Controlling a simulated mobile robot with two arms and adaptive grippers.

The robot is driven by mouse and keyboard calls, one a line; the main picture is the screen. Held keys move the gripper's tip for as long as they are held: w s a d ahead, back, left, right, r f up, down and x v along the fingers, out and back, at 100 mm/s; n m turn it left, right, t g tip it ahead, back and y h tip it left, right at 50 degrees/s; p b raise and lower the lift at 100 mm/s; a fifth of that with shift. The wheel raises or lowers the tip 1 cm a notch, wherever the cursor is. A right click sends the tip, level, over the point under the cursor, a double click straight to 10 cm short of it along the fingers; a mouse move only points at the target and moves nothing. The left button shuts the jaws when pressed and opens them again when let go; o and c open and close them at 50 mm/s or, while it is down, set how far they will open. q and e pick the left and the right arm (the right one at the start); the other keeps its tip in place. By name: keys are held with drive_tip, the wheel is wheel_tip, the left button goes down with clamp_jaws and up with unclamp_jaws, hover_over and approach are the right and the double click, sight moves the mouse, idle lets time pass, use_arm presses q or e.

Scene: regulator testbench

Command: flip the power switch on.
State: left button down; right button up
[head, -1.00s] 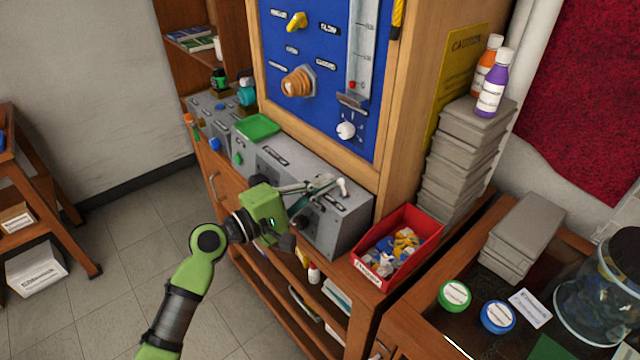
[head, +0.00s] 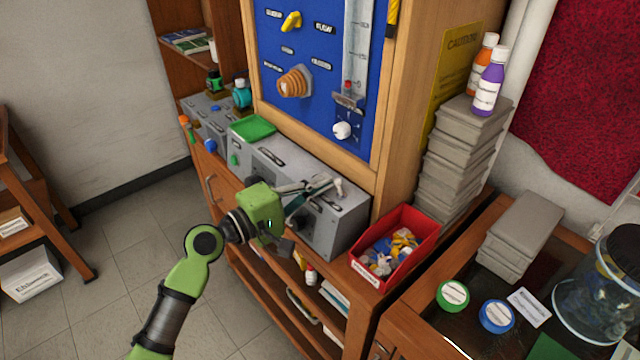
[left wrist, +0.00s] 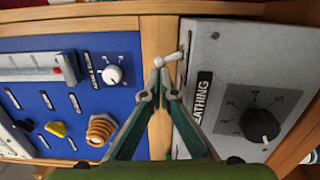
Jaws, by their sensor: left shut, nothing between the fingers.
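A grey box (head: 340,222) on the wooden bench has a small white lever (head: 339,187) at the right end of its top, which looks like the power switch. In the left wrist view the lever (left wrist: 172,57) stands at the box's edge, just beyond the fingertips. My left gripper (head: 326,180) reaches over the box from the left. Its fingers are shut with nothing between them, and the tips (left wrist: 163,68) are close beside the lever. I cannot tell whether they touch it. My right gripper is not in view.
A blue panel (head: 318,60) with a white knob, an orange knob and a flow tube stands behind the box. A red bin (head: 424,252) of small parts is to the right. A green tray (head: 252,128) lies to the left. A dial (left wrist: 260,125) is on the box front.

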use_arm(q)
drive_tip(key=m, duration=0.1)
drive_tip(key=m+b, duration=0.1)
drive_tip(key=shift+s+d+r+m, duration=0.3)
drive_tip(key=shift+s, duration=0.05)
drive_tip(key=shift+s+d+r+m, duration=0.15)
drive_tip(key=shift+m, duration=0.45)
drive_tip(key=shift+s+d+r+m, duration=0.1)
drive_tip(key=shift+s+d+m, duration=0.05)
drive_tip(key=shift+m, duration=0.45)
